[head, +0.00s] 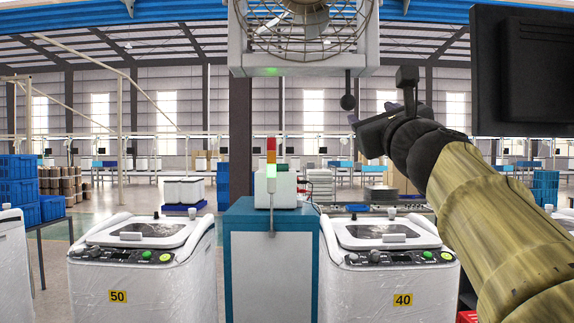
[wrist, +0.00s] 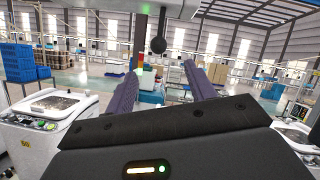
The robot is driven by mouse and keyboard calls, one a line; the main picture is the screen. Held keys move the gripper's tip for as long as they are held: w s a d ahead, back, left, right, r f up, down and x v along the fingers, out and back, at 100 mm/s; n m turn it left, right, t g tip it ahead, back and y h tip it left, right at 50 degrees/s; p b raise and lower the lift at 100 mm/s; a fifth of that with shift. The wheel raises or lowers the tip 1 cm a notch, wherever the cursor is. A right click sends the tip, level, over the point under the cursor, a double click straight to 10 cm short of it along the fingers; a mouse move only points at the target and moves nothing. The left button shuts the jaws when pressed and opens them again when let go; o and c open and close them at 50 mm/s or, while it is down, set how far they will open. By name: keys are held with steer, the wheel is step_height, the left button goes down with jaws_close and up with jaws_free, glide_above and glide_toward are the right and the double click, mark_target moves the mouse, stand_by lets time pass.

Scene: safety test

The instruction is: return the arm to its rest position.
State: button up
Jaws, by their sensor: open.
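My gripper (head: 372,112) is raised in the air right of centre in the head view, above the washer-like machine marked 40 (head: 388,272). My arm, in a tan sleeve, reaches up to it from the lower right. In the wrist view my gripper (wrist: 166,82) shows two purple fingers spread apart with nothing between them. Beyond the gap, a signal tower and a blue-and-white unit are seen at a distance. The gripper touches nothing that I can see.
A caged fan (head: 304,28) hangs above, with a dark ball (head: 348,102) below it. A dark monitor (head: 525,72) is at the upper right, near my arm. A blue cabinet (head: 271,262) with a signal tower (head: 271,160) stands between machine 40 and machine 50 (head: 140,275).

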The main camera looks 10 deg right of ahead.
steer(key=shift+w+f, duration=0.1)
steer(key=w+a+f+n+g+y, duration=0.1)
steer(key=w+a+f+n+g, duration=0.3)
steer(key=f, duration=0.8)
steer(key=w+a+f+n+g+y, duration=0.15)
steer(key=f+n, duration=0.45)
steer(key=f, duration=0.6)
steer(key=w+a+f+n+g+y, duration=0.15)
steer(key=f+n+g, duration=0.35)
steer(key=f, duration=0.7)
steer(key=s+a+f+n+g, duration=0.2)
steer(key=s+f+n, duration=0.4)
steer(key=f, duration=0.3)
steer(key=s+a+f+n+g, duration=0.2)
steer(key=s+f+n+g, duration=0.2)
steer(key=f, duration=0.6)
steer(key=s+a+f+n+g+h, duration=0.1)
steer(key=s+a+f+n+g, duration=0.1)
steer(key=s+f+n, duration=0.6)
step_height(320, 180, down, 2)
steer(key=shift+s+g, duration=0.45)
steer(key=shift+s, duration=0.35)
steer(key=shift+a, duration=0.1)
